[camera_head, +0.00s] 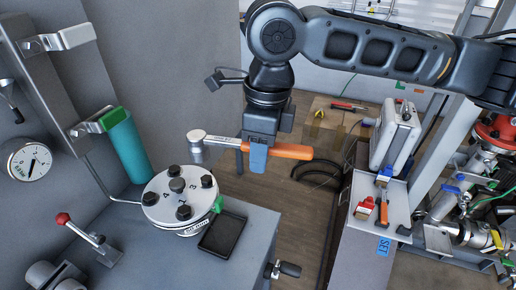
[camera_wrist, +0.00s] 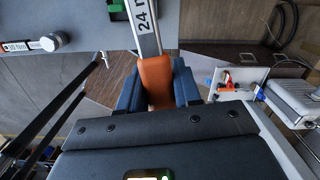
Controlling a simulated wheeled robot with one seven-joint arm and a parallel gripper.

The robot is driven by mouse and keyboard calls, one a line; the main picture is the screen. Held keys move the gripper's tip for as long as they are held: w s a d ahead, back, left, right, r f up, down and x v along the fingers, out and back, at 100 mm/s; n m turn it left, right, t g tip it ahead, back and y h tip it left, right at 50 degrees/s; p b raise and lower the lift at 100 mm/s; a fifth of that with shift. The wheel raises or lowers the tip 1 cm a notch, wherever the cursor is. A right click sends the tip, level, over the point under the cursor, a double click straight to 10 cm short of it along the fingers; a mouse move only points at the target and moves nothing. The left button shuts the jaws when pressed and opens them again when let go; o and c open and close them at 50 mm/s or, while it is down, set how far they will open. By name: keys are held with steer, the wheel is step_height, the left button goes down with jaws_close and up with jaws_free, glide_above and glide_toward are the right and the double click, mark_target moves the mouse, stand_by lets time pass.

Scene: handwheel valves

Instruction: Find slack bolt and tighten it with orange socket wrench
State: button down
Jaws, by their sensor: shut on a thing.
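The orange socket wrench (camera_head: 290,151) is held level in the air, its silver socket end (camera_head: 197,145) pointing left. My gripper (camera_head: 256,157) is shut on its orange handle, which also shows between the blue fingers in the wrist view (camera_wrist: 156,80). The wrench's shaft there carries a label reading "24" (camera_wrist: 145,18). A round white flange (camera_head: 163,211) with several dark bolts and printed numbers sits on the grey bench, below and left of the socket. The socket is apart from the bolts. I cannot tell which bolt is slack.
A black tray (camera_head: 222,233) lies right of the flange. A red-knobbed lever (camera_head: 82,230), a gauge (camera_head: 30,160) and a green cylinder (camera_head: 127,148) stand left. A silver case (camera_head: 395,135) and small tools rest on the cabinet (camera_head: 355,225) at right. Floor shows between bench and cabinet.

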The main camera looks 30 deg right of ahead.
steer(key=shift+f+b, duration=1.55)
steer(key=shift+f, duration=0.75)
steer(key=shift+f+b, duration=0.9)
steer(key=shift+f, duration=0.4)
steer(key=shift+s, duration=0.1)
steer(key=s+a+m+p, duration=0.3)
steer(key=a+m, duration=0.3)
steer(key=m, duration=0.1)
steer(key=shift+a, duration=0.3)
steer(key=c, duration=1.3)
jaws_free()
steer(key=shift+c, duration=0.2)
steer(key=shift+s, duration=0.1)
jaws_close()
